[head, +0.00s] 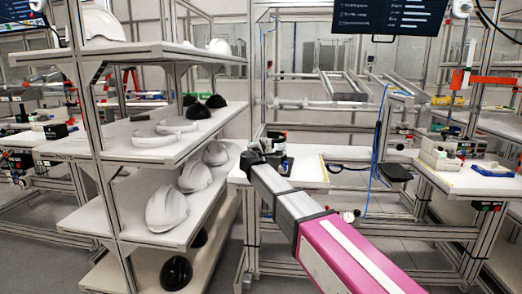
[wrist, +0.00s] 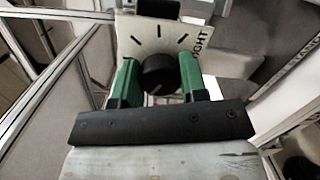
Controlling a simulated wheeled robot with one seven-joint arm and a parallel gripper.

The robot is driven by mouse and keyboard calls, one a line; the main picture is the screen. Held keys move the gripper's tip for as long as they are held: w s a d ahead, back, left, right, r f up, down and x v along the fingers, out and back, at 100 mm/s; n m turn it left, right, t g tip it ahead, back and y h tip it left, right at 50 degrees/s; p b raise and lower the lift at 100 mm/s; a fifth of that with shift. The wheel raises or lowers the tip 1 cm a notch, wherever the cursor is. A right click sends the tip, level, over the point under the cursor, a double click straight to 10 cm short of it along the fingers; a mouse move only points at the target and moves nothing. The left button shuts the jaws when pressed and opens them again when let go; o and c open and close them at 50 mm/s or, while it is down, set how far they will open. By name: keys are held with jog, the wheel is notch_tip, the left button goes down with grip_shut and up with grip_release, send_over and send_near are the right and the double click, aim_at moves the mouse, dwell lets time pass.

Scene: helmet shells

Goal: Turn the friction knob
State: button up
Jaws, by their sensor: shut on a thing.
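The friction knob (wrist: 160,74) is a round black knob on a white panel (wrist: 138,37) with black tick marks and lettering that ends in "GHT", in the wrist view. My gripper (wrist: 159,80) has two green fingers, one on each side of the knob, shut on it. In the head view my pink and grey arm reaches forward from the lower right, and my gripper (head: 262,155) is at the left end of the workbench (head: 310,170). The knob is hidden there behind my gripper.
A shelf rack (head: 150,136) with white helmet shells (head: 167,208) and black ones (head: 176,272) stands to the left of the bench. A blue cable (head: 378,145) hangs over the bench, with a black pad (head: 396,173) at its right. Metal frame posts surround the bench.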

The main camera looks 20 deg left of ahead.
jog(key=shift+m, duration=2.2)
jog(key=shift+f, duration=0.1)
jog(key=o, duration=0.9)
jog(key=shift+s, duration=0.15)
jog(key=s, duration=0.7)
jog(key=s+d, duration=0.1)
jog(key=s, duration=0.2)
jog(key=shift+s+d+r, duration=0.1)
jog(key=shift+s+r, duration=0.1)
jog(key=shift+s, duration=0.05)
